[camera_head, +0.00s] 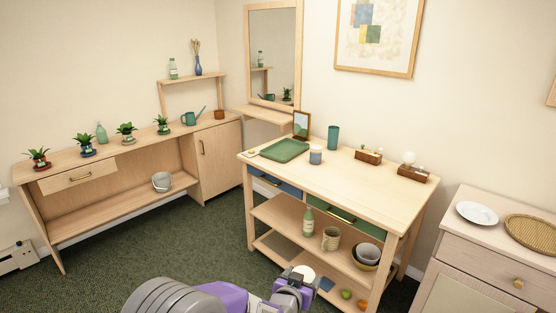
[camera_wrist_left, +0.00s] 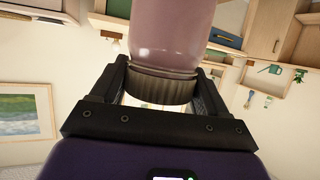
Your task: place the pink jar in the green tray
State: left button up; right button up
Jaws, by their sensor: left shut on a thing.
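The pink jar (camera_wrist_left: 172,35) fills the top middle of the left wrist view, with a grey ribbed band at its end between the fingers. My left gripper (camera_wrist_left: 155,88) is shut on it at that band. In the head view my left gripper (camera_head: 293,287) is low in the picture, in front of the wooden table and well away from the tray. A pale round shape shows at its fingers; I cannot tell which part of the jar this is. The green tray (camera_head: 284,150) lies empty on the far left part of the tabletop. My right gripper is not in view.
On the table (camera_head: 330,185), a blue-and-white jar (camera_head: 316,155) stands beside the tray, with a picture frame (camera_head: 301,124) and a teal cup (camera_head: 333,137) behind. Two small wooden boxes stand further right. The table's front middle is clear. Lower shelves hold a bottle, mug and bowls.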

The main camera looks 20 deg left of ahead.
aim_at(277, 155)
jog(key=u, duration=0.5)
jog(key=i, duration=0.4)
jog(key=u, duration=0.75)
jog(key=i, duration=2.05)
jog(key=z, duration=1.25)
jog(key=i, duration=0.5)
jog(key=z, duration=0.5)
